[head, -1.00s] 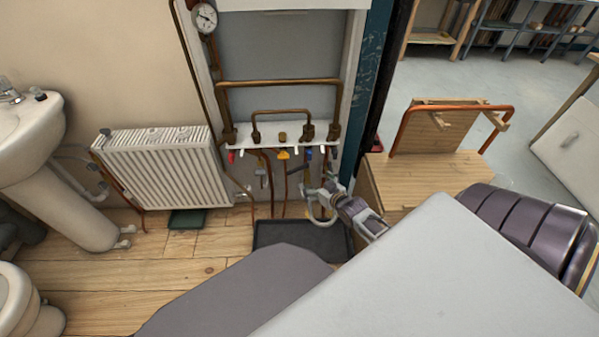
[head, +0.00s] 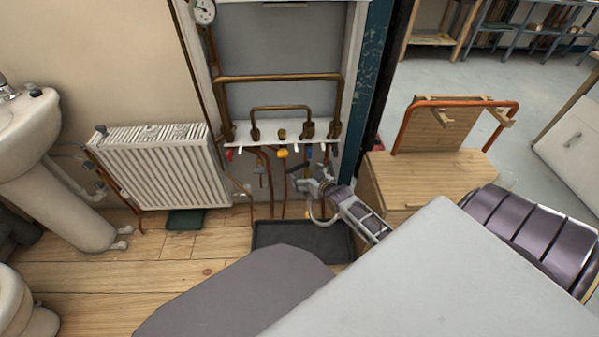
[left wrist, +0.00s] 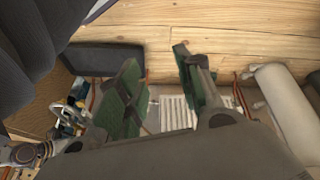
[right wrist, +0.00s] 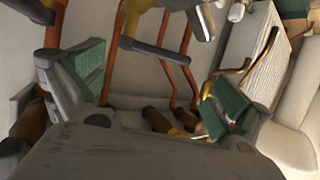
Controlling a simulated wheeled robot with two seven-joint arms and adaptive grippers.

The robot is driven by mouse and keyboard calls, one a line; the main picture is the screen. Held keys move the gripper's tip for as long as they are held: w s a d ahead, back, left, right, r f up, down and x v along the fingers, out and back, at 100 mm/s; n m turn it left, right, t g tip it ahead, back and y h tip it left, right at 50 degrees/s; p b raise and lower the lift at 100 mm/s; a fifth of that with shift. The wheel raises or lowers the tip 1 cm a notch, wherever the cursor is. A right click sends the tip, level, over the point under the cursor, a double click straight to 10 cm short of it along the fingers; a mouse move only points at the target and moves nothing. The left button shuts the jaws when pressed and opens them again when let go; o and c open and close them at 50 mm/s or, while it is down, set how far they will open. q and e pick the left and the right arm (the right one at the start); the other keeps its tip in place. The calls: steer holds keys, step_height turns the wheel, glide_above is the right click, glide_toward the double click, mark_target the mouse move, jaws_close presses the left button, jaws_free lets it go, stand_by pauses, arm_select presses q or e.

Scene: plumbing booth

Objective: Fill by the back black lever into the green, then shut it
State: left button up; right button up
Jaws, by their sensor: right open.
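The pressure gauge (head: 203,12) hangs at the upper left of the booth, its needle too small to read. Below the copper pipes is a white rail (head: 270,135) with red (head: 230,153), yellow (head: 282,153) and blue (head: 309,151) handles. A small dark shape at its right end may be the black lever; I cannot tell. My right gripper (head: 312,187) is below the rail's right part, in front of the pipes. In the right wrist view its green-padded fingers (right wrist: 160,90) are open and apart, with nothing held. My left gripper (left wrist: 160,82) is open and empty.
A black tray (head: 275,237) lies on the floor below the pipes. A white radiator (head: 170,170) and a washbasin (head: 25,135) stand left. A wooden cabinet (head: 430,180) with an orange bent pipe (head: 404,122) stands right. Orange pipes (right wrist: 127,40) surround the right gripper.

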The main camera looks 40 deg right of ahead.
mark_target(297, 168)
steer(key=shift+b+x, duration=0.45)
steer(key=shift+x, duration=0.7)
steer(key=shift+b+x, duration=0.45)
steer(key=shift+x, duration=0.55)
arm_select(q)
steer(key=shift+t+h, duration=0.5)
steer(key=shift+w+d+f+b, duration=0.15)
steer(key=shift+d+f, duration=0.1)
steer(key=shift+f, duration=0.65)
steer(key=shift+w+d+f+b, duration=0.15)
steer(key=shift+d+f, duration=0.1)
steer(key=shift+f, duration=0.7)
steer(key=shift+w+d+f, duration=0.15)
steer(key=shift+d+f, duration=0.1)
steer(key=shift+f, duration=0.65)
arm_select(e)
steer(key=shift+x, duration=0.85)
steer(key=shift+s+r, duration=0.15)
steer(key=c, duration=1.6)
steer(key=shift+a, duration=0.2)
steer(key=shift+c, duration=1.2)
steer(key=shift+w, duration=0.35)
jaws_close()
arm_select(q)
steer(key=shift+s+f, duration=0.1)
steer(key=shift+s, duration=0.05)
arm_select(e)
steer(key=shift+s, duration=0.1)
